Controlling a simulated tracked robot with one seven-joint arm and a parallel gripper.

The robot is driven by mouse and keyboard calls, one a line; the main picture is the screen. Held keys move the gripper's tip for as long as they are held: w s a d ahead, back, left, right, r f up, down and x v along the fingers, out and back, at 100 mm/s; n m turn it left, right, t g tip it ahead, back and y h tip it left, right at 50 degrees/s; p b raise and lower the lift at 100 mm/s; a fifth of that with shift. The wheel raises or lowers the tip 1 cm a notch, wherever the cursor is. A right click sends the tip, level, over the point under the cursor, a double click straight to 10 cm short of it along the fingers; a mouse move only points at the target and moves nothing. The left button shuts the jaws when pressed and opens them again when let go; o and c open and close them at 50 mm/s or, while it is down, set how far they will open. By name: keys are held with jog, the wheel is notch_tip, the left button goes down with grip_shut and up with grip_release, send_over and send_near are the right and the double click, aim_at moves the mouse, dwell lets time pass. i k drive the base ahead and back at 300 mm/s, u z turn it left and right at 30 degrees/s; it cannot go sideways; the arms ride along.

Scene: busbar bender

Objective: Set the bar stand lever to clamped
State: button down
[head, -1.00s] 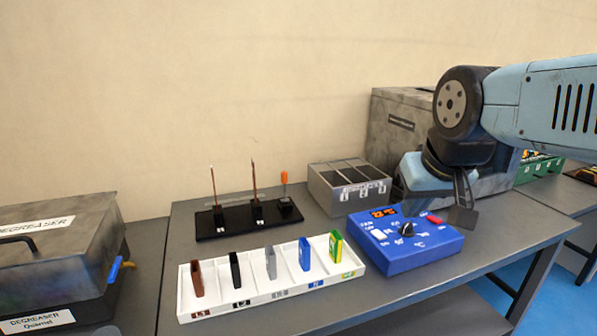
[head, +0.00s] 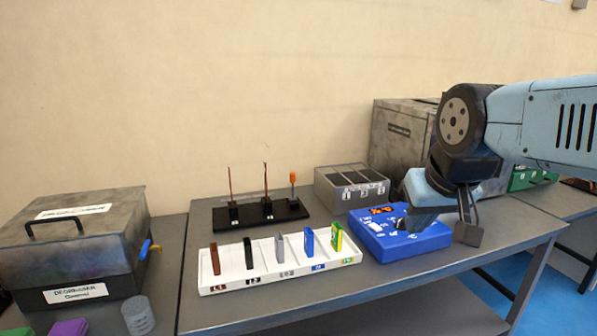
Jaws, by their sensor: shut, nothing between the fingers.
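The bar stand is a black base (head: 222,218) near the wall in the middle of the head view. Two thin copper-coloured bars stand upright in black holders on it. The bar stand lever (head: 293,180), with an orange tip, stands about upright at the stand's right end. Its marked position is too small to read. My gripper (head: 468,236) is at the right, over the table's right part and well apart from the stand and lever. Its fingers point down, shut and empty.
A white tray (head: 226,290) with several coloured plates lies in front of the stand. A blue control box (head: 400,246) sits by my gripper, partly hidden by my arm. A grey bin (head: 350,186) stands right of the lever. A degreaser box (head: 70,250) is at left.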

aim_at(292, 174)
jog(key=u, duration=0.1)
jog(key=i, duration=0.95)
jog(key=z, duration=0.05)
